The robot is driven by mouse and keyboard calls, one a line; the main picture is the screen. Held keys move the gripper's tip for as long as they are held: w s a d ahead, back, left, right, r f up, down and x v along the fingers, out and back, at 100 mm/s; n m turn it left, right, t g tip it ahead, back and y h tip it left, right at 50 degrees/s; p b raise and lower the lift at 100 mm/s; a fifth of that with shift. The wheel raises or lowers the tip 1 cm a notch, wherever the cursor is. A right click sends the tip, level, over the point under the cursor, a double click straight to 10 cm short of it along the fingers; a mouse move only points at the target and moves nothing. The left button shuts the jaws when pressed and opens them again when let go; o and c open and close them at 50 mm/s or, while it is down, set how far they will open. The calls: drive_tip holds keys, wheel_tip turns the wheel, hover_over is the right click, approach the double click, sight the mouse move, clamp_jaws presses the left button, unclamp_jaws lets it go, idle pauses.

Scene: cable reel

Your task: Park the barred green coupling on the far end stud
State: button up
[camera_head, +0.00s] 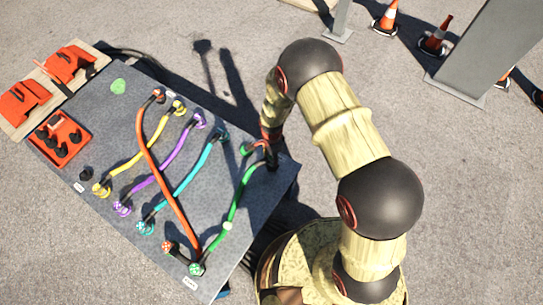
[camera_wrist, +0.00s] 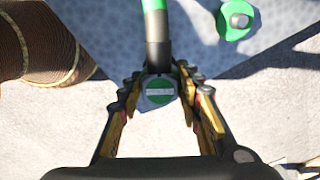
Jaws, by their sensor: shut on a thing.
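The green cable (camera_head: 236,207) runs from a green end (camera_head: 195,268) at the board's near corner up to my gripper (camera_head: 267,155). In the wrist view my gripper (camera_wrist: 160,95) is shut on the dark coupling with a green face and pale bar (camera_wrist: 160,92). The green cable (camera_wrist: 154,5) leaves it toward the top. A green ring around a grey stud (camera_wrist: 238,20) lies up and right of the jaws, apart from the coupling; it shows as a small green spot (camera_head: 244,150) left of the gripper in the head view. The coupling is hard to see in the head view.
Yellow (camera_head: 141,152), purple (camera_head: 168,165), teal (camera_head: 192,180) and orange (camera_head: 150,155) cables lie on the grey board (camera_head: 110,120); orange crosses the others. A bare black stud (camera_head: 86,174) stands near the orange tray (camera_head: 62,139). A green patch (camera_head: 118,86) is at the far left.

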drive_tip(key=shift+f+b, duration=0.65)
drive_tip(key=shift+f, duration=0.7)
drive_tip(key=shift+f, duration=0.45)
drive_tip(key=o, duration=1.4)
drive_tip(key=shift+c, duration=0.2)
wheel_tip(320, 180, up, 12)
